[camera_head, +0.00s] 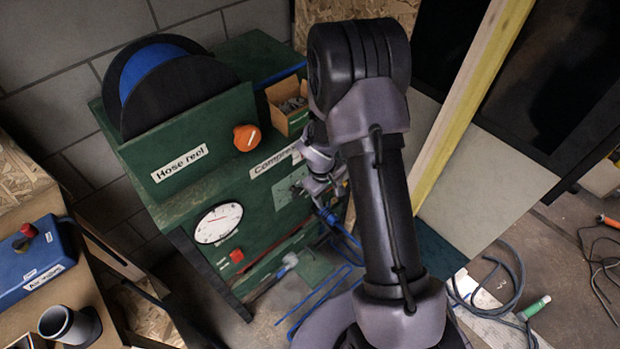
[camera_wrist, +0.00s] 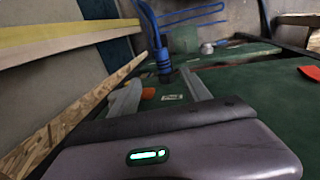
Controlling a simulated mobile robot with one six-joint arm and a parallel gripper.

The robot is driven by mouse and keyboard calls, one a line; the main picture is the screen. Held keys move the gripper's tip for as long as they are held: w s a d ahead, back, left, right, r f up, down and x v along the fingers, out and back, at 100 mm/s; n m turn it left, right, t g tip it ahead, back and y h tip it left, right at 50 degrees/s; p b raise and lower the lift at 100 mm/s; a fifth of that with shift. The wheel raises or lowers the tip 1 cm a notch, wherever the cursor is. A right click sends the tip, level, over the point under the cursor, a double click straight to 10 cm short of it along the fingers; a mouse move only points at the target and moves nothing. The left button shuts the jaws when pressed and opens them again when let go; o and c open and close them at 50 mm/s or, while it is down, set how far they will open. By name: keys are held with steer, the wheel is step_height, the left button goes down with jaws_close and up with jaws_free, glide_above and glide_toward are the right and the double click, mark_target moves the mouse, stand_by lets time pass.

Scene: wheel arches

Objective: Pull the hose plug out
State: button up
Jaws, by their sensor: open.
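The blue hose plug (camera_wrist: 163,62) shows in the wrist view at the top middle, with its blue hose rising from it and its lower end at the green panel. In the head view the plug (camera_head: 328,215) is small, just below my gripper (camera_head: 327,190). My gripper is open in front of the green compressor cabinet (camera_head: 262,232). In the wrist view its grey fingers (camera_wrist: 162,78) stand apart, on either side of the plug's lower end. I see no contact, and cannot tell how deep the plug lies between them.
An orange knob (camera_head: 247,137), a round gauge (camera_head: 218,223) and a red button (camera_head: 237,256) sit on the cabinet. A cardboard box (camera_head: 288,104) stands on top. A yellow-edged board (camera_head: 470,100) leans at the right.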

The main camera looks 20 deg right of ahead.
mark_target(333, 218)
steer(key=d+f+b, duration=0.1)
steer(key=f+b, duration=0.1)
steer(key=f, duration=0.3)
steer(key=d+f+b, duration=0.1)
steer(key=f+b, duration=0.1)
steer(key=f, duration=0.4)
steer(key=d+f+b, duration=0.1)
steer(key=f+b, duration=0.2)
steer(key=f, duration=0.3)
steer(key=shift+w+f, duration=0.25)
jaws_close()
stand_by(0.4)
